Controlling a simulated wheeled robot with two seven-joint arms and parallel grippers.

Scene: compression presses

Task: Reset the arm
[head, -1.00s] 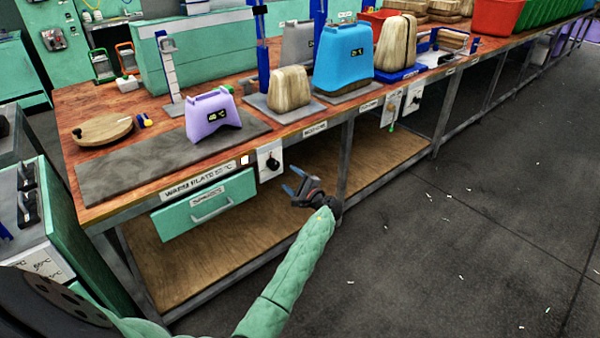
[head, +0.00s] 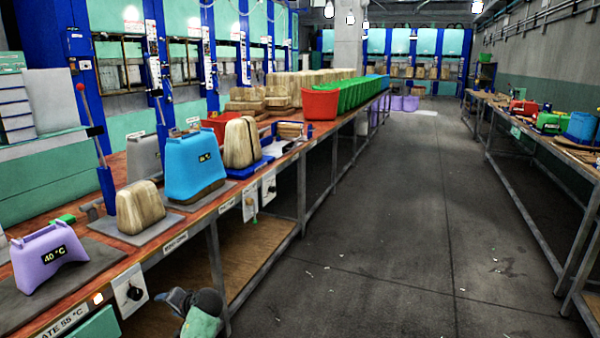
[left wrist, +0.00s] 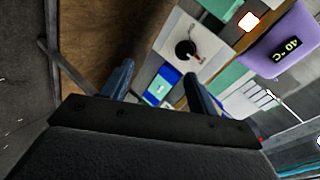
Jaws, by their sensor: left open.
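My left gripper (head: 178,299) is low in front of the bench edge in the head view, beside the switch box with a black knob (head: 131,291). In the left wrist view its two fingers (left wrist: 155,88) stand apart with nothing held between them. The switch box also shows beyond the fingers in the left wrist view (left wrist: 187,48). A purple form marked 40 °C (head: 48,257) stands on the grey warm plate (head: 18,305) at the left. My right gripper is in neither view.
The bench holds a wooden block (head: 140,207), a blue form (head: 193,168), another wooden block (head: 241,143) and a red bin (head: 319,104). A wooden lower shelf (head: 262,245) runs beneath.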

